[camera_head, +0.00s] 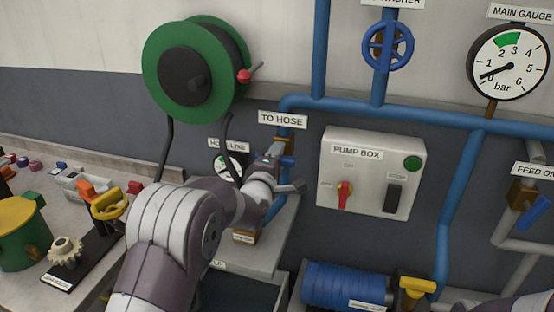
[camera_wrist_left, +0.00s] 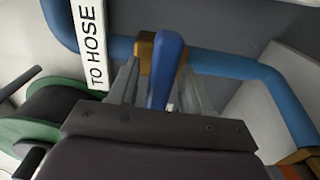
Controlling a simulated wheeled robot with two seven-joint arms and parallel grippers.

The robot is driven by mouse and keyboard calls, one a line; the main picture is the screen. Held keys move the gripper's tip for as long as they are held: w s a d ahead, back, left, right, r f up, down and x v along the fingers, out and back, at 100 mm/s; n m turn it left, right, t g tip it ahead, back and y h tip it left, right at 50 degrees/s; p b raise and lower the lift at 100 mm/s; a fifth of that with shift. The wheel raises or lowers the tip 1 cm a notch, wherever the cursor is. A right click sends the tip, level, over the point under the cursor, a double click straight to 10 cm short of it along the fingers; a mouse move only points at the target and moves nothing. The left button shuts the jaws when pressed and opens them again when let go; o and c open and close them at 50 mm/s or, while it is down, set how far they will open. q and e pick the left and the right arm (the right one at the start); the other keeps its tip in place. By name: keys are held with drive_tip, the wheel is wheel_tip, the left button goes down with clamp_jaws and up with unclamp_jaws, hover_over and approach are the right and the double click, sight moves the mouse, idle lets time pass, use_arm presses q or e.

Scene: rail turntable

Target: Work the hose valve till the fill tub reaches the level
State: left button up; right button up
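The hose valve has a brass body (camera_wrist_left: 147,50) and a blue lever (camera_wrist_left: 166,68) under the TO HOSE sign (camera_head: 283,120). In the head view the brass body (camera_head: 284,146) is partly behind my left gripper (camera_head: 288,174). In the left wrist view my left gripper (camera_wrist_left: 160,88) has one finger on each side of the lever, with narrow gaps showing, so it looks open around it. I cannot make out the fill tub or its level for certain; my arm covers part of that area. My right gripper is out of view.
A green hose reel (camera_head: 155,70) hangs upper left. A pump box (camera_head: 375,140) with a red switch is right of the valve. A blue motor-like cylinder (camera_head: 345,285) stands below. A bench (camera_head: 50,165) with several small parts lies left.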

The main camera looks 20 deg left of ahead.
use_arm(q)
drive_tip(key=s+b, duration=0.2)
drive_tip(key=s, duration=1)
drive_tip(key=shift+s+a+b, duration=0.25)
drive_tip(key=shift+s+b, duration=0.05)
drive_tip(key=shift+s, duration=0.05)
